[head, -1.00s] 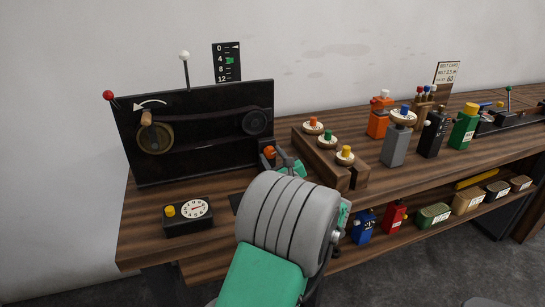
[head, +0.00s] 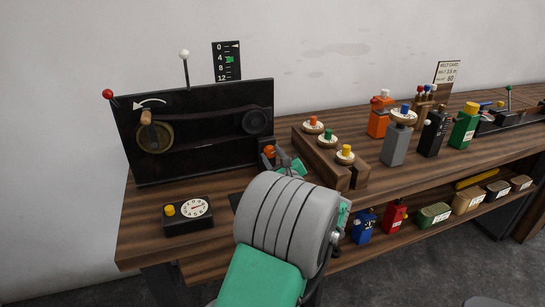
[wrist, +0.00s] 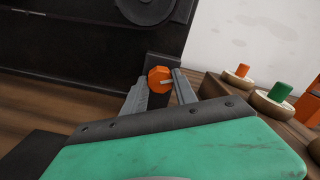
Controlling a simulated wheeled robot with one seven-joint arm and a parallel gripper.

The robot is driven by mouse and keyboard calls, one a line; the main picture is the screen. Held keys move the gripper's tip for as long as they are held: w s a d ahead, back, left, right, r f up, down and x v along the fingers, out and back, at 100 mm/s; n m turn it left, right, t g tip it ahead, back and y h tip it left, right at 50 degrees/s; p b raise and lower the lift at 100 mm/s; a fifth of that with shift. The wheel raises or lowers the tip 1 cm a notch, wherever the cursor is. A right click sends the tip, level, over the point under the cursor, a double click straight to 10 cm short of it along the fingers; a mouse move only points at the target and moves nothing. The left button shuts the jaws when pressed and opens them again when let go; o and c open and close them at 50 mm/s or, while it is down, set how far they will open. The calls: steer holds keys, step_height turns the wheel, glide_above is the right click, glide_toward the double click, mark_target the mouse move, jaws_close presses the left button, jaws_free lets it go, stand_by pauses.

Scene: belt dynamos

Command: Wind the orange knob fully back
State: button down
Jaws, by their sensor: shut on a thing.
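The orange knob (head: 269,151) sits on a dark block at the right end of the black belt board (head: 190,160). In the wrist view the orange knob (wrist: 159,79) is faceted, with a pale line on its face. My gripper (wrist: 159,90) is shut on it, with one finger on each side. In the head view my gripper (head: 278,158) is partly hidden behind my own arm. A green pointer (head: 229,59) stands a little below the 4 on the black scale (head: 227,75) above the board.
Left of my arm stand a yellow-buttoned dial box (head: 187,213) and a red-knobbed lever (head: 108,95). Close on the right is a wooden block (head: 325,165) with orange, green and yellow knobs. Several bottles and tins stand further right.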

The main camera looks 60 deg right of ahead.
steer(key=n+b, duration=0.3)
steer(key=n, duration=0.4)
steer(key=shift+f+b, duration=0.2)
steer(key=shift+b, duration=0.1)
steer(key=n+b, duration=0.2)
steer(key=n, duration=0.1)
steer(key=shift+n+b, duration=1.15)
steer(key=shift+n, duration=0.15)
steer(key=shift+r, duration=0.1)
steer(key=c, duration=1)
jaws_free()
steer(key=v, duration=0.7)
steer(key=shift+s+a+r, duration=0.1)
steer(key=shift+s+a, duration=0.2)
steer(key=shift+a, duration=0.05)
